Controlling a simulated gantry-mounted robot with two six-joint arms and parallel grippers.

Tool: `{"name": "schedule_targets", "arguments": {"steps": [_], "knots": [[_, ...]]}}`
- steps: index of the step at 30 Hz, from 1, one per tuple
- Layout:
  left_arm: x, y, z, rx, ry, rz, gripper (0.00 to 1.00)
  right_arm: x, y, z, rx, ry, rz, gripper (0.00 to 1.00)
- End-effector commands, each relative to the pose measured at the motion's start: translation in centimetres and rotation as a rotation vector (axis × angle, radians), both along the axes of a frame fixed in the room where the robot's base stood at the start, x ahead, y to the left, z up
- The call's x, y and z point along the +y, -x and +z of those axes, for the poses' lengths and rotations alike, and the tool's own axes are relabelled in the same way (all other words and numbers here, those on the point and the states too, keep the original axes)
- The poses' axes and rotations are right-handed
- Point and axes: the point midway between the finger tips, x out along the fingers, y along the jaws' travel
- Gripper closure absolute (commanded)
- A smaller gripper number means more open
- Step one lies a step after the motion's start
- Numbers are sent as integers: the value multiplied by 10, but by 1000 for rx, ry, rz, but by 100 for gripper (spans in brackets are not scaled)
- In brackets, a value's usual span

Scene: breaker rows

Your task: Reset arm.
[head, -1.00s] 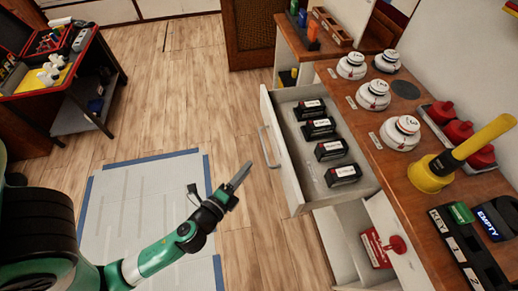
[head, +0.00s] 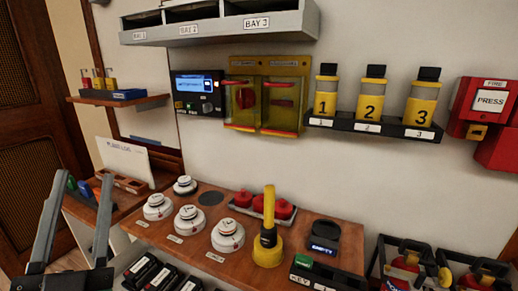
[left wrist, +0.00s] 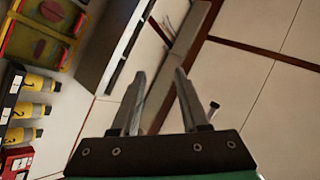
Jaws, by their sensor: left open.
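My left gripper (head: 84,175) is at the lower left of the head view, with its two long grey fingers pointing up and spread apart. Nothing is between them. It is in front of the wooden counter (head: 318,262), near the open drawer of black battery packs (head: 160,277). In the left wrist view the gripper (left wrist: 160,74) is open and empty, with pale ceiling panels beyond it. My right gripper is in neither view.
White round detectors (head: 190,220) and a yellow handled tool (head: 268,240) stand on the counter. Above are a bay shelf (head: 225,38), a control panel (head: 198,93), yellow lockout boxes (head: 268,95), numbered bottles (head: 373,92) and a red press box (head: 486,102).

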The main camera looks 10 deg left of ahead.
Motion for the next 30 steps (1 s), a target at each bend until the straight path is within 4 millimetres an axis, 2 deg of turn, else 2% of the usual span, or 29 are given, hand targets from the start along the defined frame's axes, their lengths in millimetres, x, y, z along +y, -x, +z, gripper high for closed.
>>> {"name": "schedule_targets", "arguments": {"steps": [1,3,6,7,9,11,17,24,27,30], "knots": [[-9,11,31,-79,45,-92,55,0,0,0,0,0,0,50],[-23,24,65,-163,107,-241,55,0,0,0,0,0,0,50],[-50,45,102,-249,199,-515,55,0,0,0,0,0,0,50],[-59,47,103,-242,231,-606,55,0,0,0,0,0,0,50],[-81,37,91,-171,351,-819,55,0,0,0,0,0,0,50],[-78,37,129,-179,360,-813,55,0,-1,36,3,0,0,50],[-78,37,203,-178,357,-807,55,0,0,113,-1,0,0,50],[-77,36,313,-178,356,-805,55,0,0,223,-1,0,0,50],[-77,36,341,-177,356,-804,55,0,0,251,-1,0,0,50],[-77,36,353,-177,356,-804,55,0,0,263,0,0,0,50]]}}
